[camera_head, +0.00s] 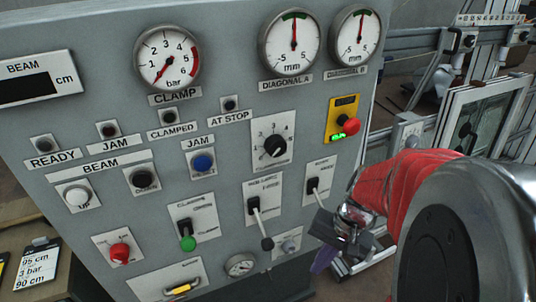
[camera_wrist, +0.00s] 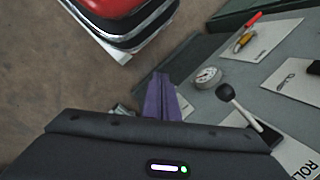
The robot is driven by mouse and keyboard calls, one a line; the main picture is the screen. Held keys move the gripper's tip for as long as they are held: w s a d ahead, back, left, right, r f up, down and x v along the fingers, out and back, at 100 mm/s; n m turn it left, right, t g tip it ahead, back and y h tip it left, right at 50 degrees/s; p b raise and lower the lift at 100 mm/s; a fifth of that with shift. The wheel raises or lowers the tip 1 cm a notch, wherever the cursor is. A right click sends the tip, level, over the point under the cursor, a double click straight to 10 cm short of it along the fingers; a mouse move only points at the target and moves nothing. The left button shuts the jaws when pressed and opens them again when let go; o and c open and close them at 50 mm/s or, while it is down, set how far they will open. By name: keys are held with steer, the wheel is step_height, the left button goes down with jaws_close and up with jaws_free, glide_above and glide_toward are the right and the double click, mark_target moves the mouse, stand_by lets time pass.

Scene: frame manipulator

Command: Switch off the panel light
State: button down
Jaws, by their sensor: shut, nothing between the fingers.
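The grey control panel (camera_head: 225,115) fills the left and middle of the head view. I see no legible label for a panel light, so I cannot tell which control switches it. My gripper (camera_head: 323,260) is at the panel's lower right, with its purple fingers pointing down, beside the right black lever (camera_head: 314,190). The lever's lower end is hidden behind my gripper. In the wrist view the purple fingers (camera_wrist: 161,98) are together and empty. A black ball-ended lever (camera_wrist: 225,92) stands to their right, apart from them.
A metal frame (camera_head: 480,115) stands at right.

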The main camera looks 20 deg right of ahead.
steer(key=w+d+f+m+t+y, duration=0.2)
steer(key=d+f+m+t+y, duration=0.4)
steer(key=f+m, duration=0.75)
steer(key=w+d+f+m+t+h, duration=0.1)
steer(key=d+f+m+t+h, duration=0.1)
steer(key=d+m, duration=0.4)
steer(key=w+d+f+m+t+h, duration=0.1)
steer(key=d+f+m+t+h, duration=0.1)
steer(key=d+m+t+h, duration=0.2)
steer(key=d+m+h, duration=0.2)
steer(key=d+m, duration=0.1)
steer(key=d, duration=0.1)
steer(key=shift+w+d, duration=0.15)
steer(key=shift+d, duration=0.05)
steer(key=w+r+x, duration=0.1)
steer(key=r+x, duration=0.1)
steer(key=x, duration=1.1)
steer(key=shift+w+r, duration=0.2)
